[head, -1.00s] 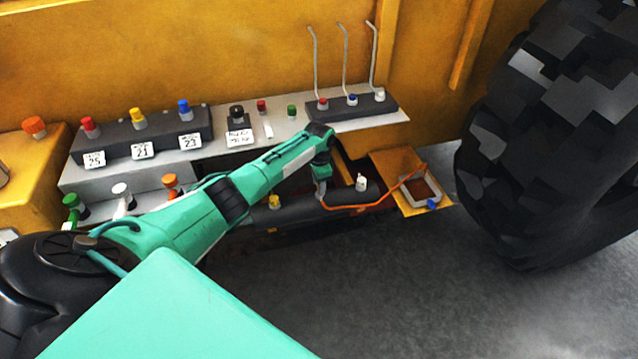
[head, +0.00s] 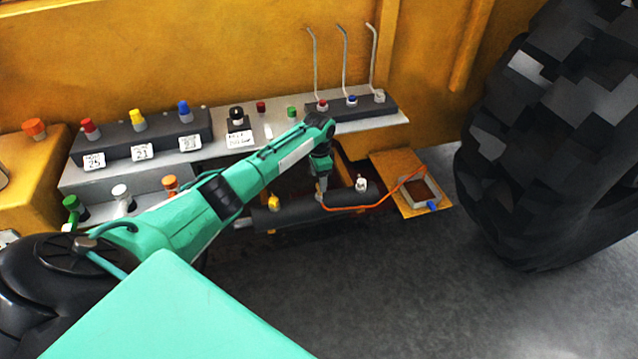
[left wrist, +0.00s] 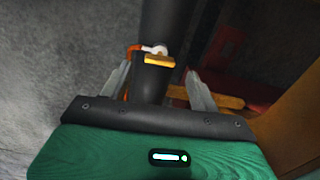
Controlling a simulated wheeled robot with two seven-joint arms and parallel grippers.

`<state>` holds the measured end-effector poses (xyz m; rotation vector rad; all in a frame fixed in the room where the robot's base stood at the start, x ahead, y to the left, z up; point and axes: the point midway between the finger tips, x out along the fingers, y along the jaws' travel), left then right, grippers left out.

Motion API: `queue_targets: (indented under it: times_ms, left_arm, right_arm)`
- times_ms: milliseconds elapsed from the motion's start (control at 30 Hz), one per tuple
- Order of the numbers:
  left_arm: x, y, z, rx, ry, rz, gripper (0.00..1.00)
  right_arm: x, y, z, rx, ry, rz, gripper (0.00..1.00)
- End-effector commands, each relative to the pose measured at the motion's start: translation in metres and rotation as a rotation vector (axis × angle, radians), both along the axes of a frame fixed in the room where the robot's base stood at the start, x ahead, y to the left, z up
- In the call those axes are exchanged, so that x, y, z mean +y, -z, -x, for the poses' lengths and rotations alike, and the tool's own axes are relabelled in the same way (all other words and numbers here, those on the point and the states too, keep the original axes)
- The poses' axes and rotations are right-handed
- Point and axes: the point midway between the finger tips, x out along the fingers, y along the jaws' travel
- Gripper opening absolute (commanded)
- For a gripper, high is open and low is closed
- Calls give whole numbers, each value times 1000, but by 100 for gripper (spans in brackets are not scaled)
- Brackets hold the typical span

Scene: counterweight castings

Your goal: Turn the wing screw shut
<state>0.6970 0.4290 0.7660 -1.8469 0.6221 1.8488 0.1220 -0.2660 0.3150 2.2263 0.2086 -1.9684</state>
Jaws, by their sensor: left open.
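In the left wrist view a yellow-orange bar (left wrist: 160,61), which looks like the wing of the wing screw, sits across a dark cylinder (left wrist: 168,20). A pale fitting with an orange hose lies just beyond it. My left gripper (left wrist: 157,72) is open, with one finger on each side of the bar and clear gaps to both. In the head view my left gripper (head: 321,188) points down at the dark cylinder (head: 300,213), beside the hose's left end. It hides the bar there. I cannot tell how far the screw is turned. My right gripper is not in view.
The orange hose (head: 395,188) runs right to a tray (head: 427,181) on a yellow plate. White (head: 361,184) and yellow (head: 274,201) caps stand on the cylinder. A shelf with coloured knobs and bent levers (head: 345,60) is behind. A big tyre (head: 560,140) stands right.

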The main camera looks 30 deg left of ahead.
Motion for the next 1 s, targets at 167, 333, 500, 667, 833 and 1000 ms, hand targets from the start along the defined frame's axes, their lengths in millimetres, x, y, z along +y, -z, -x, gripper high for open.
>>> queue_targets:
  times_ms: [167, 333, 500, 667, 833, 1000]
  left_arm:
    - [0, -44, -1, -5, 1, 0, 62]
    - [0, -77, -1, -6, 1, 1, 62]
    - [0, -96, -1, -2, 0, 0, 62]
    - [0, -102, -1, -2, 0, 0, 62]
    - [0, -102, -1, -2, 0, 0, 62]
    - [0, -102, -1, -2, 0, 0, 62]
  right_arm:
    - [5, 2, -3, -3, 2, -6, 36]
    - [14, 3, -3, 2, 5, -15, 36]
    - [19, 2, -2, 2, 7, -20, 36]
    - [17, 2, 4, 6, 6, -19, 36]
    - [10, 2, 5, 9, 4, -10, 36]
    - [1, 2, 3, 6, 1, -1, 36]
